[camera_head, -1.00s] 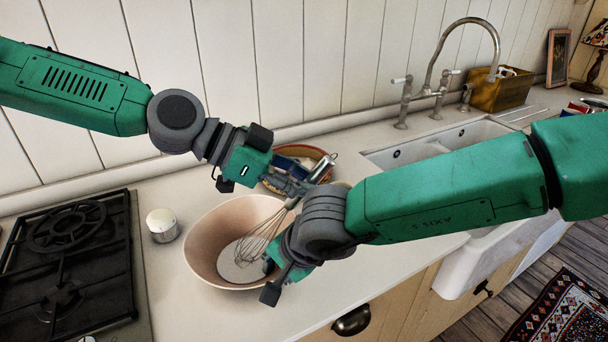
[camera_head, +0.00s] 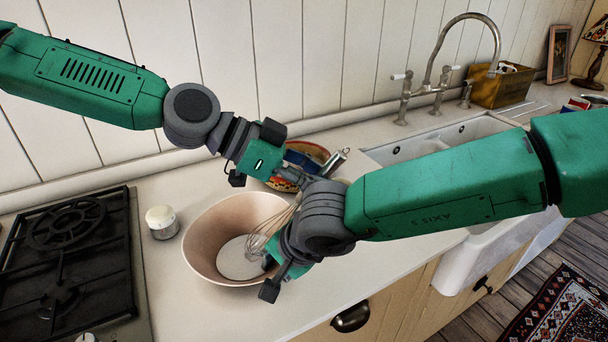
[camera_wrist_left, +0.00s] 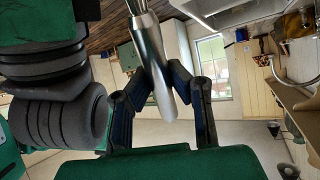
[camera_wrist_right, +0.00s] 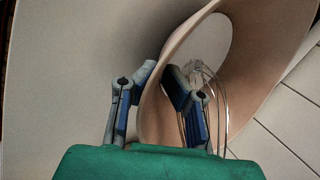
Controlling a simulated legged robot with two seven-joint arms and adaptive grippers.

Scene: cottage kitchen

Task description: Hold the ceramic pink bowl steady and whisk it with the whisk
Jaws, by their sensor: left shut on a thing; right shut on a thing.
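The pink bowl (camera_head: 208,242) stands upright on the counter. My right gripper (camera_head: 269,264) is shut on its near right rim; in the right wrist view the fingers (camera_wrist_right: 160,88) pinch the bowl's wall (camera_wrist_right: 152,118) from both sides. My left gripper (camera_head: 303,181) is above the bowl's right side and shut on the whisk. The whisk's metal handle (camera_wrist_left: 153,62) shows between its fingers in the left wrist view. The whisk is tilted, and its wire loops (camera_head: 257,241) are inside the bowl, on the right side. My right wrist partly hides the whisk and the bowl's right edge.
A small white-lidded jar (camera_head: 162,222) stands left of the bowl, near the black gas hob (camera_head: 62,262). A patterned bowl (camera_head: 313,152) stands behind, partly hidden by my left gripper. The sink (camera_head: 404,150) and tap (camera_head: 431,88) are at the right.

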